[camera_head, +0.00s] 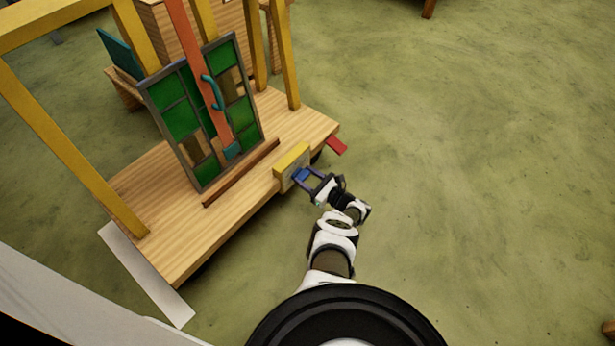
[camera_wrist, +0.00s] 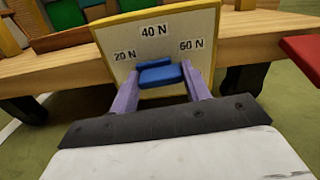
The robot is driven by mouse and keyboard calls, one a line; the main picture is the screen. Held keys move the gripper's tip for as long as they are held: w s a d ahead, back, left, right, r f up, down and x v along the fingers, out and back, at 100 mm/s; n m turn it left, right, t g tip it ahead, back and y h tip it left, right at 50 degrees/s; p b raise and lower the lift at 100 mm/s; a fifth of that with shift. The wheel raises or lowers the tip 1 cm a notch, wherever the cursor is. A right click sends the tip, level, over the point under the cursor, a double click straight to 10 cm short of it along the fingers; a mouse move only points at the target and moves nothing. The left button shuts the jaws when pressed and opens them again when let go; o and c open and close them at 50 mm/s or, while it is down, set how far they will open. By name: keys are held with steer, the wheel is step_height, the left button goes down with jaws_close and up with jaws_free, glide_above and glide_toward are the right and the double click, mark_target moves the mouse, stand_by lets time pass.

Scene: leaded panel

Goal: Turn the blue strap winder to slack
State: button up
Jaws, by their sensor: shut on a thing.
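The blue strap winder (camera_wrist: 160,73) sits on the front of a pale dial plate with a yellow border (camera_wrist: 205,35). The plate is marked 20 N, 40 N and 60 N, left to right. It is fixed at the front edge of the wooden cart. My gripper (camera_wrist: 158,82) has its two purple fingers on either side of the winder and is shut on it. In the head view my gripper (camera_head: 308,180) reaches the yellow-bordered plate (camera_head: 292,161) from the lower right. An orange strap (camera_head: 190,45) runs down over the leaded panel (camera_head: 203,110). Any pointer on the winder is not clear.
The green-glass panel stands on the wooden cart deck (camera_head: 160,228) behind a brown ledge (camera_head: 242,173). Yellow posts (camera_head: 75,150) frame it. A red pedal-like piece (camera_head: 337,145) juts out right of the plate. The green floor to the right is clear.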

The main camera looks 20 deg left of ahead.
steer(key=n, duration=0.5)
steer(key=shift+s+f, duration=0.1)
steer(key=shift+s, duration=0.05)
steer(key=shift+o, duration=0.2)
stand_by(0.4)
steer(key=o, duration=1)
steer(key=shift+c, duration=0.2)
steer(key=shift+d, duration=0.15)
steer(key=p+v, duration=0.3)
steer(key=v, duration=1)
steer(key=shift+d, duration=0.3)
